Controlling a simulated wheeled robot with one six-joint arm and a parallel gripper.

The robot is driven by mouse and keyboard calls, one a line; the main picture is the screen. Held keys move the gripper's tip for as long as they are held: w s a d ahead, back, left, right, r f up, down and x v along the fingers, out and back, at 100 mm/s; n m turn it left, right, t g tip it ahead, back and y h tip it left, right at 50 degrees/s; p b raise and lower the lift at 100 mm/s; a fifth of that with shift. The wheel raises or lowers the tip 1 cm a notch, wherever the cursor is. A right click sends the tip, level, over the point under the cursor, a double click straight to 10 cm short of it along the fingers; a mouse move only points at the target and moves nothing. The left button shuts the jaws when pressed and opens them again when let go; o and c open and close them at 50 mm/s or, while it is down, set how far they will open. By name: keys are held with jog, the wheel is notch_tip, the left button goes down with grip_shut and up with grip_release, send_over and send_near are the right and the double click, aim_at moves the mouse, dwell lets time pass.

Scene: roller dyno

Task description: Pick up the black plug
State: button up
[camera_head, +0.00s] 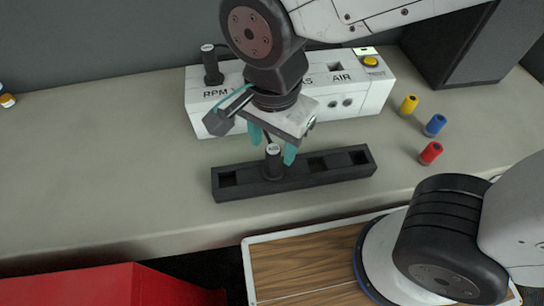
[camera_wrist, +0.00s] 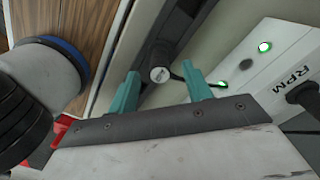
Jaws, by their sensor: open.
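The black plug (camera_head: 273,162) stands upright in a slot of the long black holder (camera_head: 226,193) on the bench. It has a pale round label on top. My gripper (camera_head: 270,150) is open above the holder, with its teal fingers on either side of the plug's top. In the wrist view the plug (camera_wrist: 160,75) shows between and beyond the open fingers (camera_wrist: 162,95). A dark cable runs from it toward the white panel. I cannot tell whether a finger touches it.
A white box marked RPM and AIR (camera_head: 372,92) stands behind the holder, with another black plug (camera_head: 212,65) in its top. Yellow (camera_head: 409,105), blue (camera_head: 435,125) and red (camera_head: 430,153) cylinders stand at right. A red cabinet (camera_head: 90,285) is at front left. The bench's left side is mostly clear.

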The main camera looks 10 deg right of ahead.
aim_at(273, 148)
notch_tip(273, 148, down, 4)
jog(key=shift+w+f, duration=0.1)
jog(key=shift+f, duration=0.1)
jog(key=c, duration=0.9)
jog(key=shift+r, duration=0.2)
